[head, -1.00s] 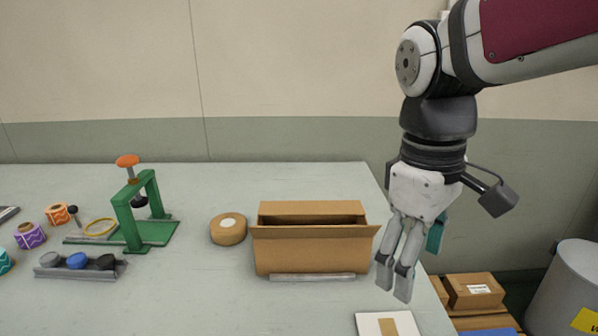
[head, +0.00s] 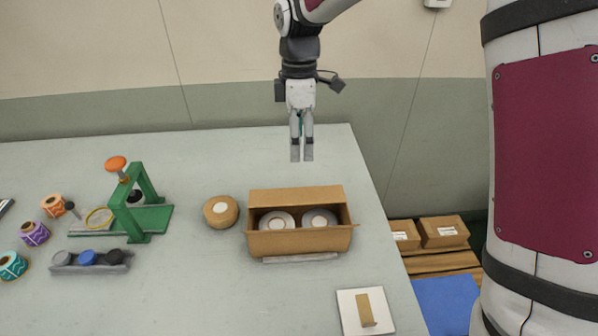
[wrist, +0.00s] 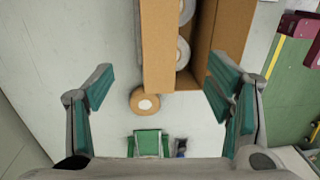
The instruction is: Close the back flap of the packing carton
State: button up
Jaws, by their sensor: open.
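The brown packing carton (head: 300,243) stands open on the table, with two white-centred rolls (head: 277,221) inside. Its back flap (head: 295,196) stands raised along the far side. In the wrist view the back flap (wrist: 157,50) is the wide brown panel left of the carton opening. My gripper (head: 302,158) points down behind the carton, above and apart from the back flap in the head view. In the wrist view my gripper (wrist: 165,95) has its teal-padded fingers spread wide, with nothing held between them.
A tape roll (head: 221,211) lies left of the carton, with a green press (head: 140,205) farther left. A white tile with a brown strip (head: 365,311) lies at front right. Boxes (head: 444,231) stand beyond the table's right edge. The table behind the carton is clear.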

aim_at(300, 195)
jog(key=f, duration=0.9)
jog(key=s+f, duration=0.1)
jog(key=f, duration=0.3)
jog(key=shift+f+p, duration=0.3)
jog(key=shift+p, duration=0.05)
